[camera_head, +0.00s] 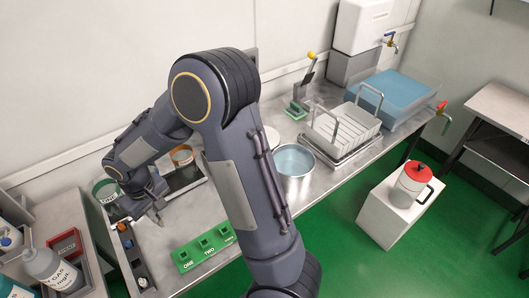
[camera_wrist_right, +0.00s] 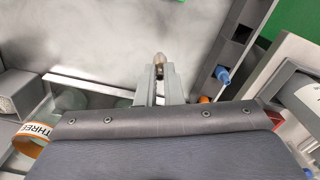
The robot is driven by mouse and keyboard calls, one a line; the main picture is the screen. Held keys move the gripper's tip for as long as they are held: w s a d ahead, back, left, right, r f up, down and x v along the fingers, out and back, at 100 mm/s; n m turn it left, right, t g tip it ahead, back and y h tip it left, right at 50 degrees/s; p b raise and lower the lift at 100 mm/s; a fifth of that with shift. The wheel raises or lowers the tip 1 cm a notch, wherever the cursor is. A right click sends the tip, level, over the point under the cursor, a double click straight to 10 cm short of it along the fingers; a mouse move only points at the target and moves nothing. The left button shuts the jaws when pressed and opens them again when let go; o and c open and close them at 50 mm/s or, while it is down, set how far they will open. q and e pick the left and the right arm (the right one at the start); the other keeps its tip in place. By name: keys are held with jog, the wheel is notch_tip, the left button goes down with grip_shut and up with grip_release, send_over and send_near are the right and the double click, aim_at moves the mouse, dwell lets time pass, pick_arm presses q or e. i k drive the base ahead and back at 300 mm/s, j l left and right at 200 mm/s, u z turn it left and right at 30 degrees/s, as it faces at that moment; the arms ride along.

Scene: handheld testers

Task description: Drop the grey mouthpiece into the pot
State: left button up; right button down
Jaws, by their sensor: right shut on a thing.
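My right gripper (camera_head: 158,212) reaches down over the left part of the metal bench, beside a dark slotted holder. In the right wrist view my right gripper (camera_wrist_right: 159,78) is shut on a small greyish piece, which looks like the grey mouthpiece (camera_wrist_right: 159,60); its rounded tip sticks out beyond the fingers. The piece is too small to make out in the head view. A round metal pot (camera_head: 293,162) with pale blue inside stands on the bench, right of my right arm and well apart from the gripper. My left gripper is not in view.
A dark slotted holder (camera_head: 128,248) holds small coloured pieces. A green block (camera_head: 204,249) marked ONE and TWO lies nearby. A green-rimmed tub (camera_head: 105,187) and an orange-rimmed tub (camera_head: 182,155) stand behind. A wire rack (camera_head: 345,130) and blue basin (camera_head: 385,95) lie beyond the pot.

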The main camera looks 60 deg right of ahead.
aim_at(285, 187)
jog(key=k+l+u, duration=0.1)
jog(key=k+l, duration=0.2)
jog(key=l, duration=0.2)
jog(key=k+l+u, duration=0.15)
jog(key=k+l, duration=0.15)
jog(key=l, duration=0.15)
jog(key=k+l+u, duration=0.1)
jog(key=k+l, duration=0.2)
jog(key=l, duration=0.15)
